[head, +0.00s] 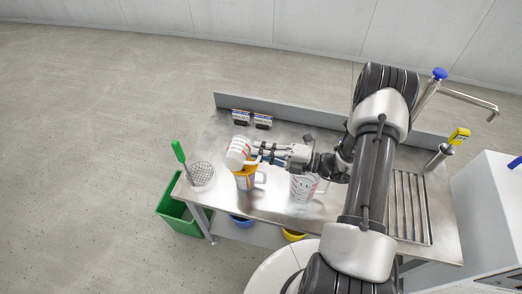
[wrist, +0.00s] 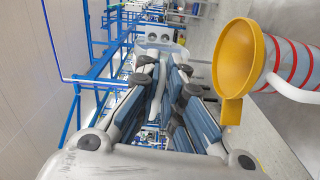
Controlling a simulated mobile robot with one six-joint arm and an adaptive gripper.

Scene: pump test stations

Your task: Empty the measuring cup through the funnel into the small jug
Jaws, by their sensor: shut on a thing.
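In the head view my gripper (head: 264,152) is shut on the measuring cup (head: 238,149), a pale cup with red marks. The cup is tilted above the yellow funnel (head: 246,171). The funnel sits in the top of the small jug (head: 247,184), which stands upright on the steel bench. In the wrist view the handle (wrist: 156,88) of the cup is between my fingers (wrist: 165,95). The funnel (wrist: 236,58) and the red-banded jug (wrist: 297,62) are at the right there. Whether liquid is flowing or left in the cup cannot be seen.
A larger clear jug with red marks (head: 303,187) stands on the bench (head: 275,208) under my arm. A green-handled strainer (head: 200,173) is at the left end. Two small boxes (head: 251,118) stand at the back. A tap (head: 468,100) and drain grid (head: 411,208) are at the right.

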